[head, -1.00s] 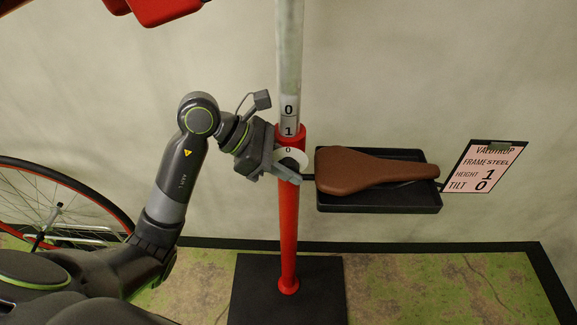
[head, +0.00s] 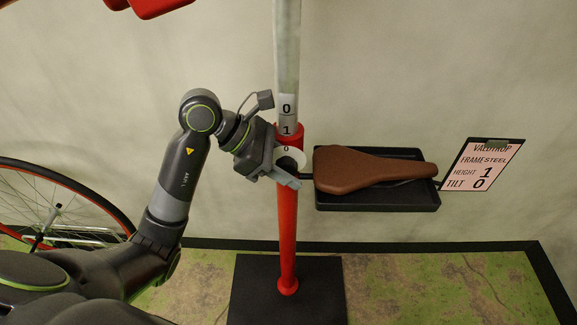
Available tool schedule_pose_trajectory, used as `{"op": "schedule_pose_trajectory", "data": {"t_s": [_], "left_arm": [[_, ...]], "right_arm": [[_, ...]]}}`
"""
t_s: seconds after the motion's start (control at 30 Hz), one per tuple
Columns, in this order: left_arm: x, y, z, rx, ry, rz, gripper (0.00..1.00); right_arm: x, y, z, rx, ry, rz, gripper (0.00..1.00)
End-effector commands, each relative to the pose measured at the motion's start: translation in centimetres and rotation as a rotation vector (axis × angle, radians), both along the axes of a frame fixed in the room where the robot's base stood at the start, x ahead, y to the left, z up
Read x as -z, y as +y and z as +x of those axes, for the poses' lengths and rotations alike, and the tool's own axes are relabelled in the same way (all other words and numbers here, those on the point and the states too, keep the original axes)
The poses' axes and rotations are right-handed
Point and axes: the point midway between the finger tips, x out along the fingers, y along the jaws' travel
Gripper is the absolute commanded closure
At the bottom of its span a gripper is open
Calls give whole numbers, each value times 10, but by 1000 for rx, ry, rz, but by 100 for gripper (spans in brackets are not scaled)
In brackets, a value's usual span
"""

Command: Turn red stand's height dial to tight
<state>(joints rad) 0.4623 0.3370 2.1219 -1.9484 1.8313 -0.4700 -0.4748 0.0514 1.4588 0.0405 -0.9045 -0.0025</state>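The red stand is an upright red post (head: 287,225) with a grey tube (head: 287,45) rising from its top, marked 0 and 1. The height dial (head: 293,153) is a small pale disc with a 0 near the top of the red post. My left gripper (head: 287,170) is at the dial, coming from the left, with a grey finger across the post just below it. The gripper body partly hides the dial, and I cannot tell whether the fingers touch or grip it. My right gripper is out of view.
A black tray (head: 375,200) with a brown saddle (head: 365,168) sits right of the post. A clipboard (head: 482,166) reads HEIGHT 1, TILT 0. A wheel (head: 55,215) is at the left. The stand has a black base (head: 287,305). A red part (head: 155,6) hangs at the top.

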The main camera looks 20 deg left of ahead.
Motion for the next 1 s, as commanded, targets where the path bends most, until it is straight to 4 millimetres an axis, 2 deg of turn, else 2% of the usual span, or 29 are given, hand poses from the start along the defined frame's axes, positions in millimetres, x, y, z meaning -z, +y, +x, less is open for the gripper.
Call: {"op": "schedule_pose_trajectory", "data": {"t_s": [0.33, 1.0], "left_arm": [[-9, 10, -1, -4, -5, 5, 59], [-66, 71, -19, -4, -2, 6, 59]], "right_arm": [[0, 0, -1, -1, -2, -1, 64], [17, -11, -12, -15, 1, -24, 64]]}}
